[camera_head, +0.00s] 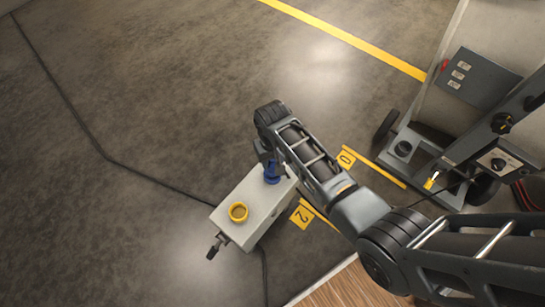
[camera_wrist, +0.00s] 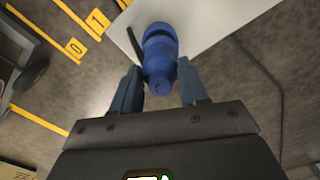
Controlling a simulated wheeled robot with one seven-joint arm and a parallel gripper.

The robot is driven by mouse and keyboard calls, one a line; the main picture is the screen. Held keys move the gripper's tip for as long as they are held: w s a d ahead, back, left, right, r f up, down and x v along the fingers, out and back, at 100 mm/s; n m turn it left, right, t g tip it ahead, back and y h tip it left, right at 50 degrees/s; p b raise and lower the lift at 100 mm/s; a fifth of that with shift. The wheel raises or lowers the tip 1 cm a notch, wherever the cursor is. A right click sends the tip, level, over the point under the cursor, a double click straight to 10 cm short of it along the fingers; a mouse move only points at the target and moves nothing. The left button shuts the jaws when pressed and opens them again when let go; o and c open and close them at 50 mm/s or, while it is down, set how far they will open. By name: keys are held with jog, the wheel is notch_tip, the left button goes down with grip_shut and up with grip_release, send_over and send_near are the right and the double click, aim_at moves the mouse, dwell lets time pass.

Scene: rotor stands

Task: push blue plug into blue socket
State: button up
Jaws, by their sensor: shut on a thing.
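The blue plug (camera_wrist: 160,76) sits between the two fingers of my gripper (camera_wrist: 158,88) in the wrist view, and the gripper is shut on it. The plug's far end is over the pale box (camera_wrist: 215,18). More blue shows past the plug at the box top; I cannot tell plug from blue socket there, nor how deep the plug sits. In the head view the blue part (camera_head: 272,173) is at the upper right end of the box (camera_head: 252,198), beside my arm. My fingertips are mostly hidden there.
A yellow ring socket (camera_head: 238,212) is on the same box, with a black handle (camera_head: 215,246) at its lower end. A wheeled grey unit (camera_head: 470,140) stands right. The floor at left is clear apart from a dark cable.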

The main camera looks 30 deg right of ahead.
jog(key=shift+f+b, duration=0.85)
jog(key=shift+f, duration=0.35)
dwell(0.6)
jog(key=o, duration=1.1)
jog(key=shift+c, duration=0.2)
jog(key=shift+r, duration=0.1)
notch_tip(320, 180, up, 8)
jog(key=shift+f+p, duration=0.2)
jog(key=shift+p, duration=0.6)
